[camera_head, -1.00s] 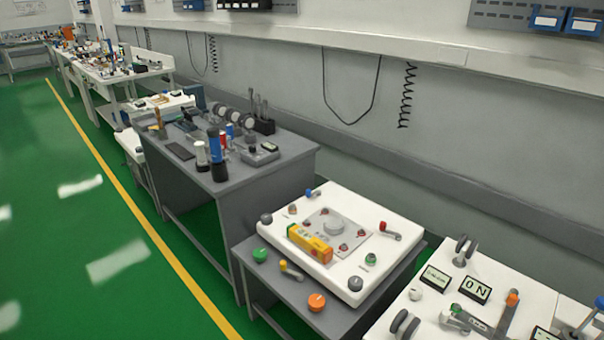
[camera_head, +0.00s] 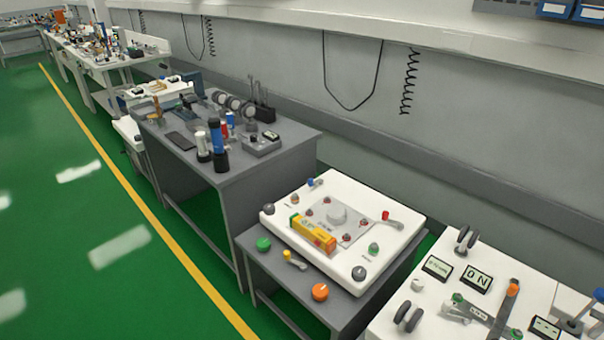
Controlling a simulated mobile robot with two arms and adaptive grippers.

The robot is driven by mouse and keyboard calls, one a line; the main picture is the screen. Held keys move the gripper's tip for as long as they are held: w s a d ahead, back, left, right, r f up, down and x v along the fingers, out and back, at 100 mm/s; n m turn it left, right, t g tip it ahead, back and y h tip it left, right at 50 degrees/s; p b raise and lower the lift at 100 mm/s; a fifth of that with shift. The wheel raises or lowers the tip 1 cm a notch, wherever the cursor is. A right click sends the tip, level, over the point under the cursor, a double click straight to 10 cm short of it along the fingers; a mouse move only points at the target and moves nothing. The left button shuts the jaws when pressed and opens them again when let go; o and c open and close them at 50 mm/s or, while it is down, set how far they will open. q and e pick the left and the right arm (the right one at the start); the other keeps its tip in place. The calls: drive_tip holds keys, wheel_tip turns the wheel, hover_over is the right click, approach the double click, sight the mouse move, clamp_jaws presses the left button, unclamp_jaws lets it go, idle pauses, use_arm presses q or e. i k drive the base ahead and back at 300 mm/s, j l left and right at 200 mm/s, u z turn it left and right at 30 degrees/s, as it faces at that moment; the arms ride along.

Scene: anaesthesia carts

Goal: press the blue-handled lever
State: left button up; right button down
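A small lever with a blue handle (camera_head: 313,182) sits at the back left edge of a white panel (camera_head: 375,268). Another upright blue-topped handle (camera_head: 598,296) shows at the far right edge, on a white surface and partly cut off. The panel also carries a lever with a red handle (camera_head: 387,215) at its right. A yellow-handled lever (camera_head: 289,256) is on the grey table in front of the panel. Neither of my grippers is in view.
The panel rests on a grey table (camera_head: 262,273) with a green knob (camera_head: 263,244) and an orange knob (camera_head: 320,292). A white panel with an ON display (camera_head: 477,281) stands at right. A grey bench (camera_head: 200,175) holds tools. The green floor (camera_head: 75,270) at left is clear.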

sight(311, 183)
drive_tip(key=i+j, duration=0.4)
drive_tip(key=i+j+z, duration=0.1)
drive_tip(key=i+j, duration=0.25)
drive_tip(key=j, duration=0.15)
drive_tip(key=i+j, duration=0.4)
drive_tip(key=i+j+z, duration=0.1)
drive_tip(key=i+j, duration=0.25)
drive_tip(key=j, duration=0.2)
drive_tip(key=i+j, duration=0.35)
drive_tip(key=j, duration=0.2)
drive_tip(key=l+z, duration=0.05)
